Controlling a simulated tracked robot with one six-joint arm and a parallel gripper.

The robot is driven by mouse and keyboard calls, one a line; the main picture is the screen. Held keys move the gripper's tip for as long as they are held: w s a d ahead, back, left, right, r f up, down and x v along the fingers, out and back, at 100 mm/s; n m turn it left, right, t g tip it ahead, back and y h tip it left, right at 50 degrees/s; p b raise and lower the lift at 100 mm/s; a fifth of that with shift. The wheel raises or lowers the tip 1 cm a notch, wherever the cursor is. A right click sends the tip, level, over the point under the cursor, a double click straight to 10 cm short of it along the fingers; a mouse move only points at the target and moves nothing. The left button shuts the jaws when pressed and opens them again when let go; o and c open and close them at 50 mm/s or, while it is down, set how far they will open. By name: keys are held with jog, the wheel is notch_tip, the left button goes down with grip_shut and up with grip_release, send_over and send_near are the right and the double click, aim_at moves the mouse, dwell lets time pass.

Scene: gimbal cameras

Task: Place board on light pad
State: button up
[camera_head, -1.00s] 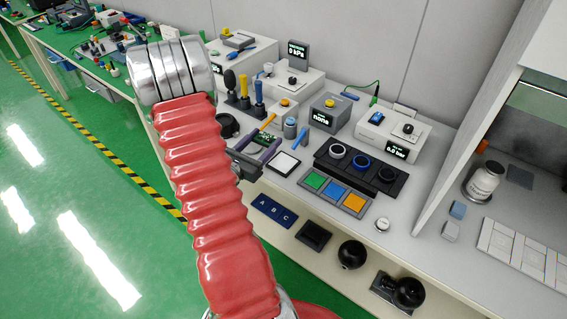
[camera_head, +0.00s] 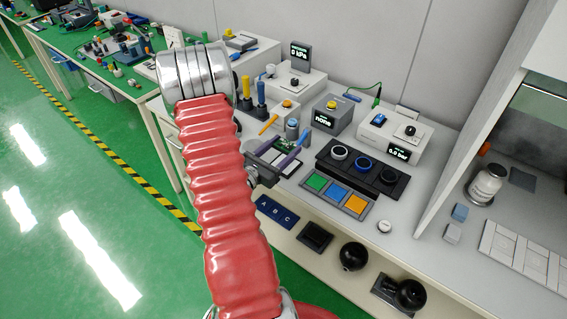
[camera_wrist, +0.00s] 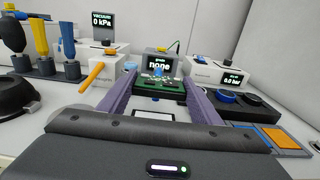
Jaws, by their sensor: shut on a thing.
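The green circuit board (camera_wrist: 160,86) is clamped between the purple fingers of my gripper (camera_wrist: 160,80) in the wrist view. In the head view the board (camera_head: 287,145) shows small between the fingertips of my gripper (camera_head: 288,146), held above the bench. The light pad, a white square with a dark border, lies on the bench below; it shows partly in the head view (camera_head: 291,168), with a finger covering part of it. In the wrist view the pad (camera_wrist: 154,115) shows between the fingers, nearer the camera than the board.
Green, blue and orange pads (camera_head: 337,191) lie right of the light pad, in front of a black tray with rings (camera_head: 362,163). A grey box reading "none" (camera_head: 333,117) stands behind. Screwdrivers (camera_wrist: 41,45) stand at the left. An orange-handled tool (camera_wrist: 96,74) is close to the left finger.

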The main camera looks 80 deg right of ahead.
jog(key=shift+f, duration=1.35)
jog(key=shift+f, duration=2.1)
jog(key=o, duration=1.1)
jog(key=shift+f, duration=0.1)
jog(key=shift+c, duration=0.2)
jog(key=v, duration=1.2)
